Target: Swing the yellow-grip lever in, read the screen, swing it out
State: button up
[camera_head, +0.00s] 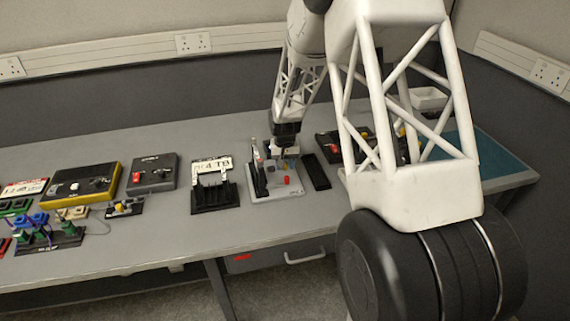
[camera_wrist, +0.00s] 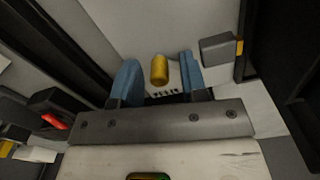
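The yellow grip (camera_wrist: 160,70) shows in the wrist view as a short upright cylinder in front of a white surface. My gripper (camera_wrist: 158,80) is open, with one blue finger on each side of the yellow grip and a gap visible on both sides. In the head view my gripper (camera_head: 287,154) is low over a light grey board (camera_head: 268,193) with a red part (camera_head: 287,181) on it. The lever's arm is mostly hidden. I cannot make out a readable screen in either view.
A grey block (camera_wrist: 218,49) stands right of the fingers in the wrist view. In the head view a plate holder (camera_head: 214,196) stands left of the board and a black strip (camera_head: 316,172) lies right of it. The table's front strip is clear.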

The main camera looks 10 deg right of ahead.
dwell(0.3)
jog(key=shift+r, duration=3.9)
jog(key=shift+r, duration=0.1)
